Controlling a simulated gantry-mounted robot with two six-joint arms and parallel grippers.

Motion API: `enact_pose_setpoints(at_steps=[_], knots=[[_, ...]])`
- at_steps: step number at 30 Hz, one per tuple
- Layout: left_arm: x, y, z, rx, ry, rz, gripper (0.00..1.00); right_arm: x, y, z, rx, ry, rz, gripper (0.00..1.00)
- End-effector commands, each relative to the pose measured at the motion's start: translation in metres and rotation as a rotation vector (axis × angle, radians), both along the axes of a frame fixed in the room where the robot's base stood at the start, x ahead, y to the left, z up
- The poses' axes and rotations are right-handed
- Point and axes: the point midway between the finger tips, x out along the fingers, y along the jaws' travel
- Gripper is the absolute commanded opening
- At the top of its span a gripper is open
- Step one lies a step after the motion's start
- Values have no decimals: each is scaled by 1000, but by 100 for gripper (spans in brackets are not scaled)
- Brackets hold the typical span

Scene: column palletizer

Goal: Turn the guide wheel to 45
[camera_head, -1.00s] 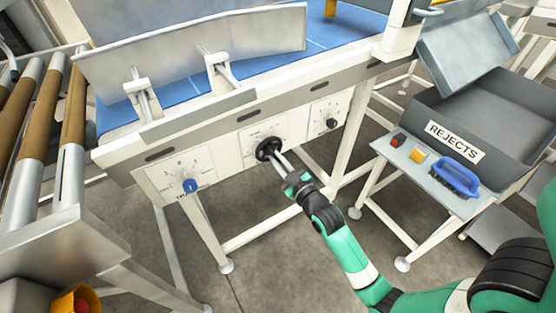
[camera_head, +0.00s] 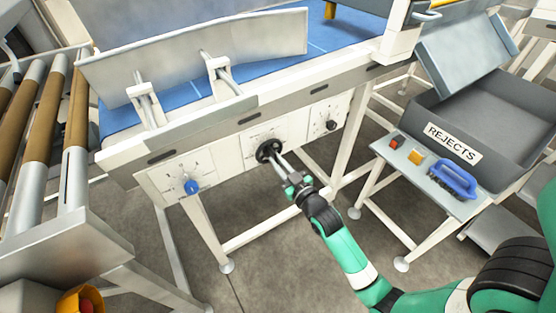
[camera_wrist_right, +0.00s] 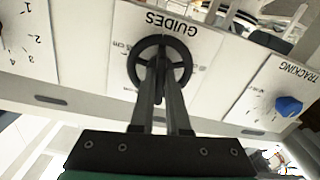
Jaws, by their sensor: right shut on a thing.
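The guide wheel (camera_head: 264,150) is a small black handwheel on the middle white panel of the conveyor's side. In the right wrist view the wheel (camera_wrist_right: 160,40) shows as a black ring with spokes, under the label GUIDES. My right gripper (camera_head: 276,159) reaches it from the front right, with its two long fingers closed on the wheel. In the wrist view the fingers (camera_wrist_right: 160,76) cover the wheel's middle and lower part. The scale beside the wheel is partly hidden, and I cannot read a setting. My left gripper is not in view.
A blue tracking knob (camera_head: 192,187) sits on the panel to the left, and a black knob (camera_head: 331,125) on the panel to the right. Floor below the wheel is open.

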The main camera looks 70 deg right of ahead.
Motion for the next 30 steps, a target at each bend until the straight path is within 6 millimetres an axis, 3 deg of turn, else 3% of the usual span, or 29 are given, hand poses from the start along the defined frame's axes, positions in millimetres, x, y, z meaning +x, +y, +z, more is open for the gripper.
enact_pose_setpoints(at_steps=[15, 30], knots=[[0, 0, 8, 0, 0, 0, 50, 1, 1, 0, 375, -257, 0, 0], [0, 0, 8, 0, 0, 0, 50, 1, 1, 0, 536, -367, 0, 0]])
